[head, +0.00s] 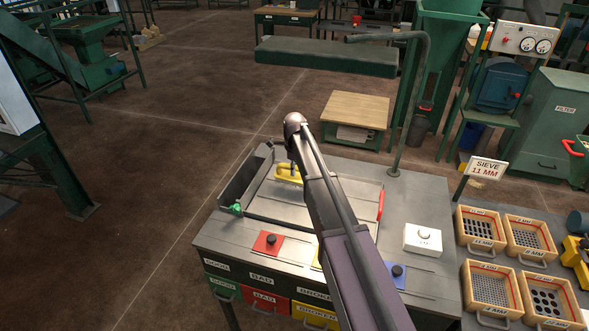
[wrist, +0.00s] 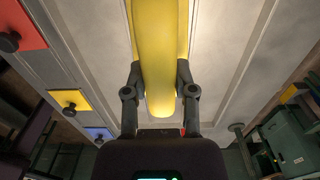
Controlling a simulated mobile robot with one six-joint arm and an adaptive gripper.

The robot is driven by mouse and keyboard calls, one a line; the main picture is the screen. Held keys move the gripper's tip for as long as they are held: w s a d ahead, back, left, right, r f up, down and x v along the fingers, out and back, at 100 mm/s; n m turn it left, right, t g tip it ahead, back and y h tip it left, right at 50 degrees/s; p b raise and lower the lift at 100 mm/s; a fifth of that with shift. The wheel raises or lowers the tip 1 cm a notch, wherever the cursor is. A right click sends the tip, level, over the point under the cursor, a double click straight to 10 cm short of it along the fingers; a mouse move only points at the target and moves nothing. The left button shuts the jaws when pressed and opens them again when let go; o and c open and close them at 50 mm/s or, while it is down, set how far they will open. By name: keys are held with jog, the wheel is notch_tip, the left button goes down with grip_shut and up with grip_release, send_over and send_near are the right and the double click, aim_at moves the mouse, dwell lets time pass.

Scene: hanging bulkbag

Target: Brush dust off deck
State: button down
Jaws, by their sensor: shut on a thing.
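The deck (head: 268,206) is a grey metal surface with raised edges on top of the workbench. A yellow-handled tool (head: 287,175), which looks like the brush, is at the deck's far left part. My gripper (wrist: 161,85) is shut on its thick yellow handle (wrist: 160,40), with one finger on each side in the wrist view. Any bristles are hidden, and I cannot tell whether the tool touches the deck. The pale deck (wrist: 225,55) shows beneath it in the wrist view. My arm covers the deck's middle in the head view. No dust is clearly visible.
A dark trough (head: 240,181) lines the deck's left side. A red plate (head: 268,242) with a knob, a blue plate (head: 395,274) and a white box (head: 422,239) stand nearby. Wooden sieves (head: 489,289) lie at right.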

jog(key=shift+r, duration=0.15)
jog(key=shift+r+p, duration=1.4)
jog(key=shift+p, duration=0.15)
jog(key=shift+f, duration=0.1)
